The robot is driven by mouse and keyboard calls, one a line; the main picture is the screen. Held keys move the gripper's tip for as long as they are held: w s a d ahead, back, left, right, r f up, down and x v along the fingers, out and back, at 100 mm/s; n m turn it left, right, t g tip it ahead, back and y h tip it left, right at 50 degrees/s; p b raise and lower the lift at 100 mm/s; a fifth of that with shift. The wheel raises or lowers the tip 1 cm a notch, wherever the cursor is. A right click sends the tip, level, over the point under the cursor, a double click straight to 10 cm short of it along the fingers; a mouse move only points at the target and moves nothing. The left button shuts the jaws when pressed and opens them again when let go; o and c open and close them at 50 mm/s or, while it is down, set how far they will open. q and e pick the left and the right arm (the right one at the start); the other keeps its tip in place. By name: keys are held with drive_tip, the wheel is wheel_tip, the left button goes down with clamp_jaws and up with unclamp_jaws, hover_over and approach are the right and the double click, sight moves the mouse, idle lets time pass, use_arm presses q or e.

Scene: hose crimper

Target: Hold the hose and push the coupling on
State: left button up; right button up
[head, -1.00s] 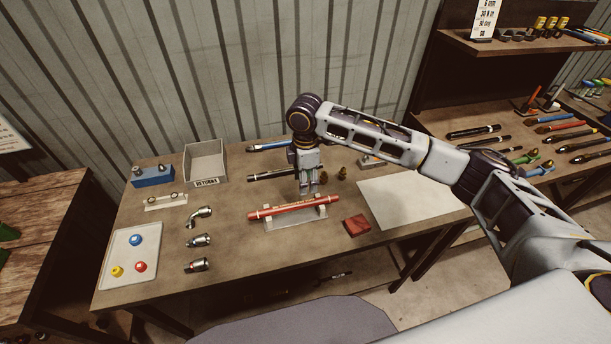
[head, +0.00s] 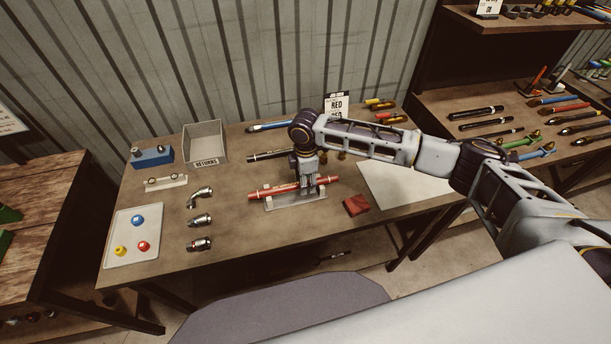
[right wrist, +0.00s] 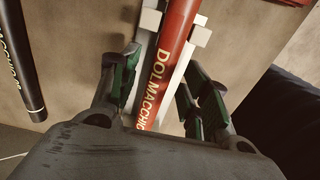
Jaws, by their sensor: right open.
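The red hose (head: 280,190) lies in a pale cradle (head: 290,205) near the front middle of the bench. Lettering shows on it in the right wrist view (right wrist: 170,60). My right gripper (head: 309,190) points down over the right part of the hose. In the right wrist view its open fingers (right wrist: 160,88) stand on either side of the hose. I cannot tell whether they touch it. Three silver couplings lie in a column to the left: an elbow one (head: 200,196), a straight one (head: 200,220) and another straight one (head: 199,244). My left gripper is out of view.
A grey returns bin (head: 206,143) and a blue box (head: 152,156) stand at the back left. A tray with coloured buttons (head: 117,258) lies at the front left. A red block (head: 355,205) and white sheet (head: 405,182) lie to the right.

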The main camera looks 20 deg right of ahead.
drive_tip(key=shift+f, duration=0.15)
clamp_jaws()
idle(0.5)
idle(0.5)
